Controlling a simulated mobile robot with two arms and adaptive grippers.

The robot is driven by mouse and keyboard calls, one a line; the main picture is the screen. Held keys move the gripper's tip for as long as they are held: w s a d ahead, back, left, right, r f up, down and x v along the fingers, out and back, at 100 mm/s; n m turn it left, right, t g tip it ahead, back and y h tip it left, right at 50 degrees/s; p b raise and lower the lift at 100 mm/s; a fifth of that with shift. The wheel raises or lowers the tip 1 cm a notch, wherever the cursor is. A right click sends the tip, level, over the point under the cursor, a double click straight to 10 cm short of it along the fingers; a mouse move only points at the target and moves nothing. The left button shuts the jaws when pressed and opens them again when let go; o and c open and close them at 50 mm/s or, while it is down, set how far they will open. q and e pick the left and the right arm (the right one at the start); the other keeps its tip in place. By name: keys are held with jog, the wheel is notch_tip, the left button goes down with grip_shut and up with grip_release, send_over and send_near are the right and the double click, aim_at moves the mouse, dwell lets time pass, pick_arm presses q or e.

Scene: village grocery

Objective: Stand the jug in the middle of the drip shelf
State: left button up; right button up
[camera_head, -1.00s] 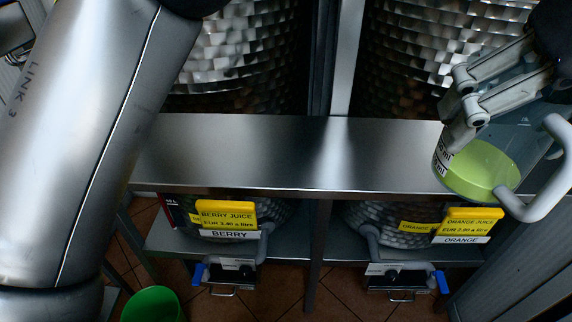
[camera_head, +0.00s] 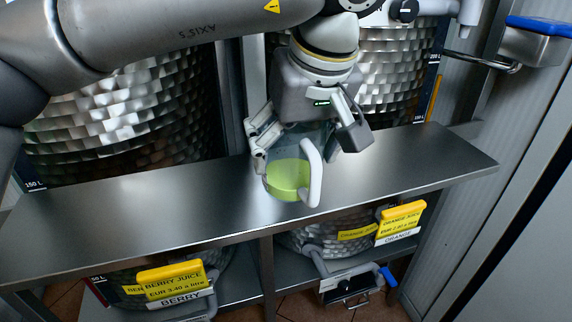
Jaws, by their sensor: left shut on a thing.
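The clear jug (camera_head: 279,150) has a pale handle and a yellow-green layer at its bottom. It is upright or nearly so, over the front part of the long steel shelf (camera_head: 130,207), which looks like the drip shelf, near the middle of its length. My left gripper (camera_head: 308,140) is shut on the jug from above and behind, with its fingers on either side. I cannot tell whether the jug's base touches the shelf. My right gripper is not in view.
Large hammered-metal tanks (camera_head: 128,118) stand behind the shelf. Below its front edge are a berry juice sign (camera_head: 171,280), an orange juice sign (camera_head: 402,220) and a tap with a blue lever (camera_head: 388,277). The shelf top is bare on both sides of the jug.

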aim_at(287, 171)
pick_arm(q)
jog(key=shift+w+a+f, duration=0.3)
jog(key=shift+w+f, duration=0.25)
jog(key=shift+f, duration=0.2)
jog(key=f, duration=0.1)
jog(key=f+p, duration=0.1)
jog(key=f, duration=0.1)
jog(key=shift+w+a, duration=0.1)
jog(key=shift+a, duration=0.1)
jog(key=shift+f, duration=0.5)
jog(key=o, duration=1.5)
jog(key=shift+d, duration=0.1)
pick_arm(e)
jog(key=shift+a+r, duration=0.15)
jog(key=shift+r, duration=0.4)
pick_arm(q)
jog(key=shift+r, duration=0.1)
